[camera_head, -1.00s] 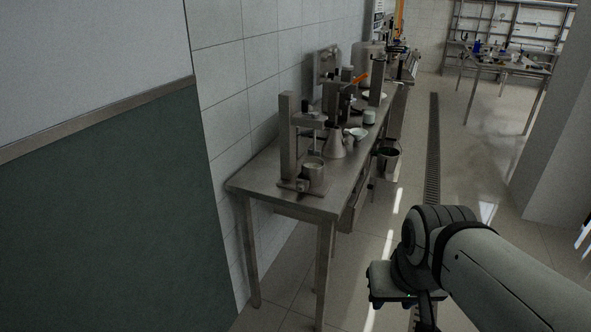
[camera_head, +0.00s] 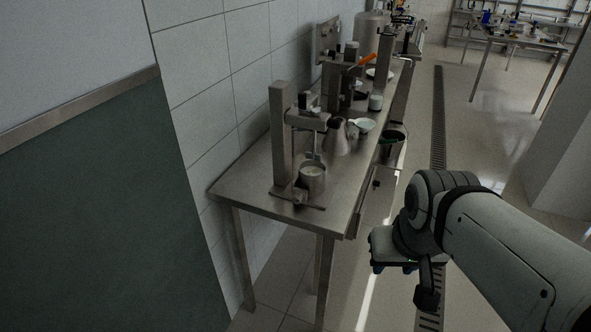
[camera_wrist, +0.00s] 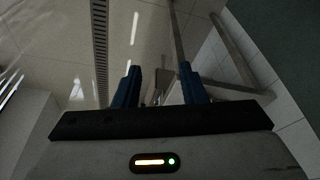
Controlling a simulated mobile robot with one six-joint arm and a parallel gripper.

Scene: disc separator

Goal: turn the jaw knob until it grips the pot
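The metal pot (camera_head: 313,177) stands upright near the front end of the steel bench, at the foot of a steel column (camera_head: 281,135). The jaw knob (camera_head: 299,197) appears to be the small round part with a crossbar low in front of the pot. Whether the jaw touches the pot is too small to tell. My gripper is at the lower right in the head view (camera_head: 426,298), apart from the bench and over the floor. The wrist view shows its two blue fingers (camera_wrist: 160,88) apart, with nothing between them.
The steel bench (camera_head: 255,190) runs along the tiled wall. A metal flask (camera_head: 335,137), a white dish (camera_head: 364,126) and a jar (camera_head: 376,102) stand behind the pot. A dark bucket (camera_head: 391,146) hangs at the bench's right side.

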